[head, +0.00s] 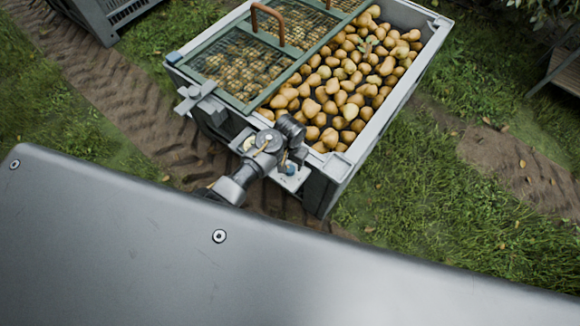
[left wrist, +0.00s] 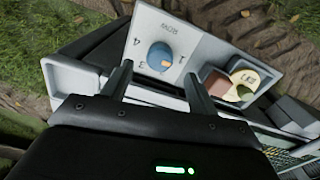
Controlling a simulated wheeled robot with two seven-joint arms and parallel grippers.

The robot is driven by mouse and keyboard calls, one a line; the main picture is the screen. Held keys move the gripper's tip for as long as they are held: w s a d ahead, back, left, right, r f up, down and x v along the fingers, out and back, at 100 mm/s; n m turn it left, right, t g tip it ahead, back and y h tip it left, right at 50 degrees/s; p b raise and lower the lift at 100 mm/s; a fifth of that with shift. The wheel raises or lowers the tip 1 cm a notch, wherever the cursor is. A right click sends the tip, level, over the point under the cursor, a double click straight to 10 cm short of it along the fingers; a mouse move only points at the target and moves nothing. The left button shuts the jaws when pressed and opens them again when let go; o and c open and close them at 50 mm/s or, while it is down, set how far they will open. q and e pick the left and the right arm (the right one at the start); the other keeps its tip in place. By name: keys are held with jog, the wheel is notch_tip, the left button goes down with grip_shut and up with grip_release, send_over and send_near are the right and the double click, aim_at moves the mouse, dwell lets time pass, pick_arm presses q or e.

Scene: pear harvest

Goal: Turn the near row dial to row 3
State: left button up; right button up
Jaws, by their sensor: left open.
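The row dial (left wrist: 161,56) is a round blue knob with an orange mark, set on a pale grey panel (left wrist: 205,45) lettered ROW. In the head view the left gripper (head: 284,158) is over the panel at the bin's near corner, and the blue dial (head: 291,168) is partly hidden. My right gripper is not in view.
The grey bin (head: 343,160) holds many pears (head: 340,90); a green mesh lid (head: 243,62) with a brown handle covers its left part. A second panel disc, cream and green (left wrist: 241,82), sits beside the dial. Another grey bin (head: 98,20) stands at upper left. Grass and dirt surround them.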

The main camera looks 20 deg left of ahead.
aim_at(290, 169)
pick_arm(q)
notch_tip(290, 169, down, 5)
jog(key=shift+b, duration=0.3)
jog(key=shift+c, duration=0.8)
jog(key=c, duration=0.8)
